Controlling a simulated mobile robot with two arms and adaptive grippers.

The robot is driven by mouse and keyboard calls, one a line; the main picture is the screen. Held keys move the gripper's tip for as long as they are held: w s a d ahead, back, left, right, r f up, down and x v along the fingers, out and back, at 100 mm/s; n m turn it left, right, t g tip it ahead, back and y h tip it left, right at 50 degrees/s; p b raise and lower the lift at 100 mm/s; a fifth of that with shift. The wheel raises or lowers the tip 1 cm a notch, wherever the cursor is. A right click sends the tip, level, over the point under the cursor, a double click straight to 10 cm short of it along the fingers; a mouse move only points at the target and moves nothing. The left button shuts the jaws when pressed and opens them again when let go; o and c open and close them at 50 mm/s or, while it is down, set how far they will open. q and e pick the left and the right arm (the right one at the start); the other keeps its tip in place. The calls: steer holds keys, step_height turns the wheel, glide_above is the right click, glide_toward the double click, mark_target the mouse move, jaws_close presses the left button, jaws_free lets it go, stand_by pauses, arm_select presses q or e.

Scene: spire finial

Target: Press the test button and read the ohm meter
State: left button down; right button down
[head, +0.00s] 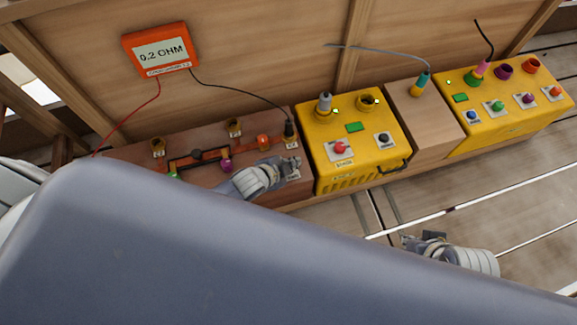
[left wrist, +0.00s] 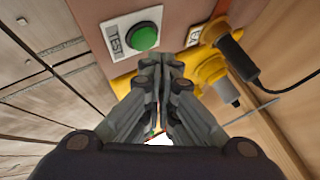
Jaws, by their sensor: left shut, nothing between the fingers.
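The ohm meter (head: 160,50) is an orange box on the wooden wall at the upper left, and its display reads "0,2 OHM". The test button (left wrist: 146,37) is a round green button on a white plate marked TEST in the left wrist view. My left gripper (head: 292,172) is at the right end of the brown board in the head view, shut and empty. In the left wrist view its closed fingertips (left wrist: 162,62) are close beside the button; I cannot tell if they touch it. My right gripper (head: 420,242) hangs over the floor at the lower right.
The brown board (head: 125,158) carries sockets and coloured parts; a black lead runs from the meter to a plug (head: 289,130). A yellow box (head: 352,160) with red and black buttons, a wooden block (head: 430,120) and a second yellow box (head: 525,112) stand to the right.

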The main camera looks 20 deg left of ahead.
arm_select(q)
steer(key=shift+f, duration=0.1)
steer(key=shift+f, duration=0.3)
